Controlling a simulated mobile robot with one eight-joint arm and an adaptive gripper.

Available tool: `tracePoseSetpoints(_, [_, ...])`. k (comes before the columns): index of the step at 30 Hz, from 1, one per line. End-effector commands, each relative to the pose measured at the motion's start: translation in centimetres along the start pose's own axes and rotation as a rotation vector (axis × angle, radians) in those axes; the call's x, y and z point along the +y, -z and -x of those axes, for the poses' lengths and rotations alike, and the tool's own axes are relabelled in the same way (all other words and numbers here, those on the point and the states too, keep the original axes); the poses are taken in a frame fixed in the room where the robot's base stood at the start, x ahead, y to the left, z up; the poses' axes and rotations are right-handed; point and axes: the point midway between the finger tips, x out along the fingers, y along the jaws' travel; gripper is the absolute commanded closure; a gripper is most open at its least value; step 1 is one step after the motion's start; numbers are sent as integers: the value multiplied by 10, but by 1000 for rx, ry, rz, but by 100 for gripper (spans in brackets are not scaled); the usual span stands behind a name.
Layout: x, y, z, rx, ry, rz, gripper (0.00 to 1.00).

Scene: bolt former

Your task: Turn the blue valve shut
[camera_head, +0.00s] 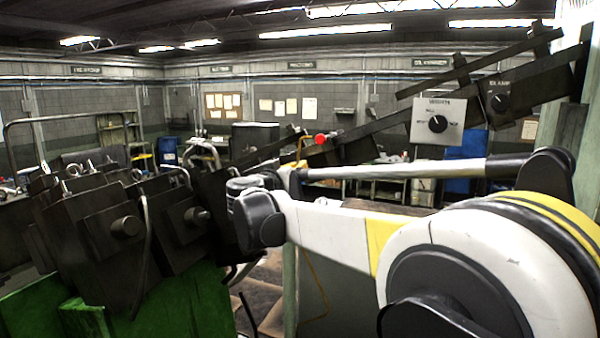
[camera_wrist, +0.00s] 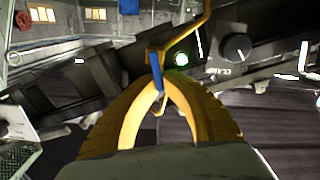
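The blue valve shows in the wrist view as a narrow blue handle (camera_wrist: 155,62) on a thin yellow pipe (camera_wrist: 185,33). My gripper (camera_wrist: 158,86) has two yellow curved fingers that arch together, with their tips closed around the lower end of the blue handle. The handle points down between the fingertips. In the head view the yellow pipe (camera_head: 300,150) shows just beyond my wrist. My gripper and the blue handle are mostly hidden there behind my white arm.
In the wrist view a lit green button (camera_wrist: 181,59) and a black dial (camera_wrist: 236,48) sit close behind the valve. In the head view a red button (camera_head: 320,139) and a dial panel (camera_head: 437,122) are on the dark machine. A green machine base (camera_head: 170,305) stands at left.

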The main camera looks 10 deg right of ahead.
Motion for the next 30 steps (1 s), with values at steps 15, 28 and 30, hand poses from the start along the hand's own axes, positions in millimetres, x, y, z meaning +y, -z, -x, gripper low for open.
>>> tracePoseSetpoints(15, [-8,-1,0,0,0,244,100])
tracePoseSetpoints(28, [-9,-1,0,0,0,262,100])
tracePoseSetpoints(30, [-9,-1,0,0,0,262,90])
